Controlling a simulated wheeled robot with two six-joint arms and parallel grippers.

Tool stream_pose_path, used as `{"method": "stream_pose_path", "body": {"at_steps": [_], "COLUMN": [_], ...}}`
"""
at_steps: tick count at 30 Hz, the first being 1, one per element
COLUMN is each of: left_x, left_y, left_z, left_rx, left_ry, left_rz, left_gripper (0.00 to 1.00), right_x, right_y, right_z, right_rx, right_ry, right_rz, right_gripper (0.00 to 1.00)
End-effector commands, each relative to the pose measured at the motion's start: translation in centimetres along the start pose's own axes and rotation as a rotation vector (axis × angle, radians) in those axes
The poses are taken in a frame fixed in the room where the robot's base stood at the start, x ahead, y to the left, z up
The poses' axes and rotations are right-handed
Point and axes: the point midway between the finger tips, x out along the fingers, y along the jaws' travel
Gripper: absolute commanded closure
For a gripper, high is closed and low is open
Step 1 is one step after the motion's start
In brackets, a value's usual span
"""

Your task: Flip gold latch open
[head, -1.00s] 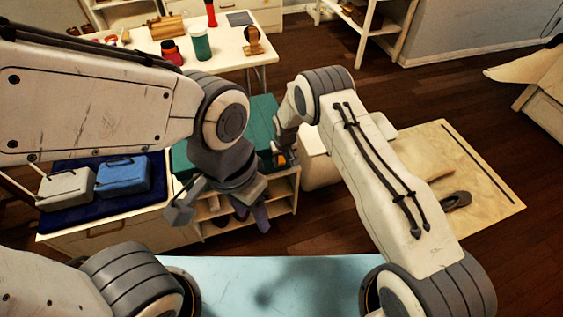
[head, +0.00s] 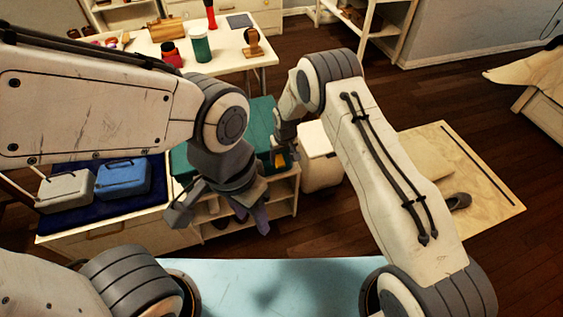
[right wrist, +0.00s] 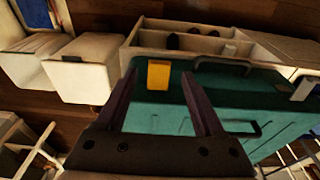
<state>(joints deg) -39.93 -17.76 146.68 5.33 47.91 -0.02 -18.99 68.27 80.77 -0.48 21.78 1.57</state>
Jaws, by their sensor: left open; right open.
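The teal case (head: 262,122) sits on top of a white shelf unit, partly hidden behind my arms. It fills the middle of the right wrist view (right wrist: 165,118), with a black handle (right wrist: 222,66). Its gold latch (right wrist: 158,74) stands at the case's edge and also shows in the head view (head: 280,159). My right gripper (right wrist: 158,84) is open, its two fingers on either side of the latch in the picture; contact cannot be told. My left gripper (head: 220,212) is open and empty, in front of the shelf unit.
White bins (right wrist: 82,70) stand beside the shelf. Grey (head: 66,187) and blue (head: 123,178) boxes lie on a dark blue cloth at left. A white table (head: 225,58) with bottles stands behind.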

Motion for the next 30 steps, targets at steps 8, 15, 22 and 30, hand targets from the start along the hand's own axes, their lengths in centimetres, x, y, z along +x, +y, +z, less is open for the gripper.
{"method": "stream_pose_path", "body": {"at_steps": [8,15,22,30], "left_x": [0.3,0.4,0.3,0.3], "left_y": [0.0,0.0,0.0,0.0], "left_z": [0.0,0.0,0.0,0.0], "left_rx": [0.000,0.000,0.000,0.000], "left_ry": [0.000,0.000,0.000,0.000], "left_rz": [0.000,0.000,0.000,0.000], "left_gripper": [0.50,0.50,0.50,0.50], "right_x": [-5.1,-6.3,-6.3,-6.8], "right_y": [0.0,0.0,0.0,-0.2], "right_z": [-0.1,0.1,0.1,0.0], "right_rx": [0.000,0.000,0.000,-0.003], "right_ry": [0.002,0.000,0.000,0.000], "right_rz": [0.000,0.000,0.000,-0.001], "right_gripper": [0.30,0.30,0.30,0.30]}}
